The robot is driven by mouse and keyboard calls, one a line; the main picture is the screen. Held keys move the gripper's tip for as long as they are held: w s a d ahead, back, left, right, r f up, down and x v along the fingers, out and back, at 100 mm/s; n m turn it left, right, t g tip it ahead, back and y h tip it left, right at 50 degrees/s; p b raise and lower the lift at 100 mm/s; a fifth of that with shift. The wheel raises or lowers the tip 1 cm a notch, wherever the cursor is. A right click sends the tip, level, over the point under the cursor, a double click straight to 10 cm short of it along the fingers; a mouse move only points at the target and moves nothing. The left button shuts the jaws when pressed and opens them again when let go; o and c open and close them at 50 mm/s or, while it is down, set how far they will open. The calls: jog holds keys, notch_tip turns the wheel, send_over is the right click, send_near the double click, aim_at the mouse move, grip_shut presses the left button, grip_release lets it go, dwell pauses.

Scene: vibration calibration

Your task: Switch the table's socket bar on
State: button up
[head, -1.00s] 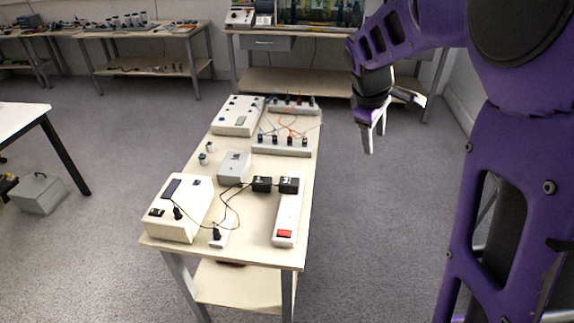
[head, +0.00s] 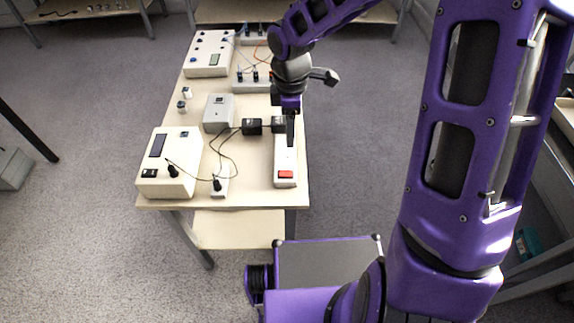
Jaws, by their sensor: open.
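The white socket bar (head: 285,160) lies along the right edge of the table (head: 238,196), with a red switch (head: 286,174) at its near end. My gripper (head: 290,142) points down over the bar, just beyond the red switch in the picture. It is open and seen edge-on, so the gap between the fingers does not show. I cannot tell whether the fingertips touch the bar. Nothing shows held.
A white box with a dark display (head: 170,163) stands at the near left of the table. A grey box (head: 218,112) and a larger panel (head: 209,52) stand farther back. Thin cables cross the tabletop left of the bar. Free floor (head: 90,230) lies left of the table.

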aim_at(289, 173)
notch_tip(289, 173, down, 16)
jog(key=shift+r+b, duration=0.2)
jog(key=shift+b, duration=0.45)
grip_shut()
